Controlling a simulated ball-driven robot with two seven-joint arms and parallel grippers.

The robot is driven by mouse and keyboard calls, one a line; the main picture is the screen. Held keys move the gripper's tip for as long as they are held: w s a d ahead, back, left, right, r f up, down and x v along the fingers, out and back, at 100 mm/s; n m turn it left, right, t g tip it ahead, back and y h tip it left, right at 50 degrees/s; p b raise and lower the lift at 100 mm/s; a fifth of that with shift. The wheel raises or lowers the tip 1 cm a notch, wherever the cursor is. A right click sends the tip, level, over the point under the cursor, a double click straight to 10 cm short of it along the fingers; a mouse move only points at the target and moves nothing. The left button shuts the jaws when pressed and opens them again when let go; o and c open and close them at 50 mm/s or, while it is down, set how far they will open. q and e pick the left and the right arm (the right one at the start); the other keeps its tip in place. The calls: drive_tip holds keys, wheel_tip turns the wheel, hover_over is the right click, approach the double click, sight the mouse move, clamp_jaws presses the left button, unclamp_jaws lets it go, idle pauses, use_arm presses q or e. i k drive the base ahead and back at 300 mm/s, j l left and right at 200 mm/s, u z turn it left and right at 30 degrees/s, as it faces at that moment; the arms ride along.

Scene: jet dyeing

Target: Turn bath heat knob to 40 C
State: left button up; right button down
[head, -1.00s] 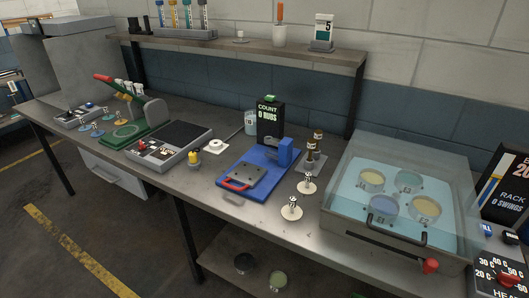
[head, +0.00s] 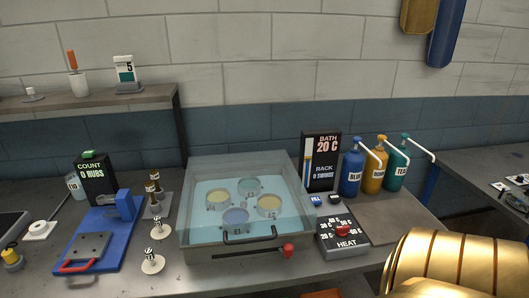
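The bath heat knob (head: 342,232) is red and sits on a black HEAT panel (head: 347,244) at the right front of the bath. Temperature marks ring the knob; its exact pointing is too small to read. The bath display (head: 321,161) behind it reads BATH 20 C and RACK 0 SWINGS. The bath (head: 229,254) is a grey tank with a clear cover, pale blue liquid and several round pots inside. A gold link of my arm fills the lower right corner, to the right of the HEAT panel. Neither gripper shows in the head view.
Blue, orange and teal pump bottles (head: 376,170) stand behind a bare board (head: 383,222) right of the panel. A red knob (head: 288,250) sticks out at the bath's front right. The blue rub tester (head: 100,232) and small bottles stand to the left.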

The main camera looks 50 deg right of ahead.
sight(341, 230)
drive_tip(key=z, duration=2.2)
